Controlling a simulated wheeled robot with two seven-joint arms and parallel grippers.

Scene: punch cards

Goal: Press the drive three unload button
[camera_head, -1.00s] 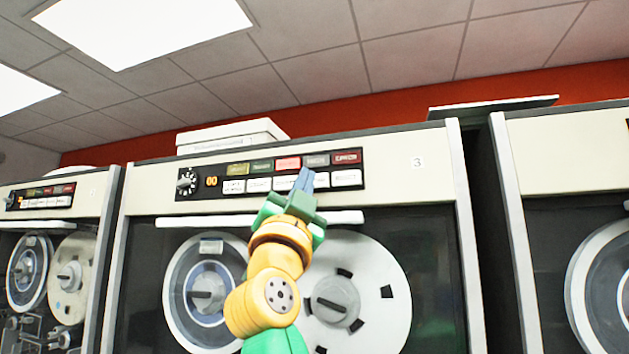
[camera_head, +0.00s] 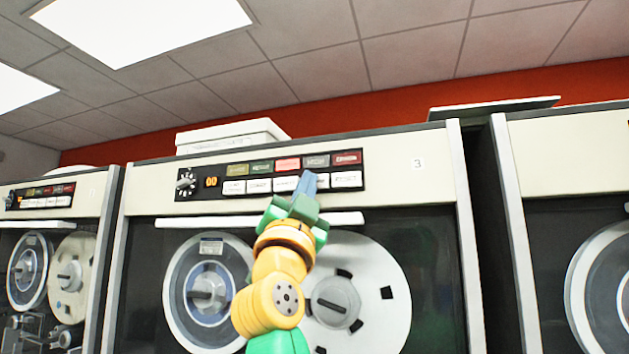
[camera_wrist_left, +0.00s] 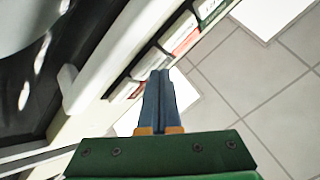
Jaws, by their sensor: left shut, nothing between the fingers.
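Drive three (camera_head: 417,163) is the middle tape cabinet, marked with a 3. Its dark control panel (camera_head: 225,180) has a top row of coloured buttons and a lower row of white buttons (camera_head: 259,186). The button lettering is too small to read, so I cannot tell which is unload. My left gripper (camera_head: 308,177) is shut and empty, with its blue fingertips in front of the lower row. They cover part of a white button right of the middle. In the left wrist view the shut fingers (camera_wrist_left: 159,82) point toward the panel's buttons (camera_wrist_left: 185,42); contact cannot be told. My right gripper is not in view.
Tape reels (camera_head: 375,287) sit behind the door below, under a white horizontal bar (camera_head: 220,221). Another drive (camera_head: 65,265) stands at the left and one at the right (camera_head: 560,165). White boxes (camera_head: 230,135) lie on top of drive three.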

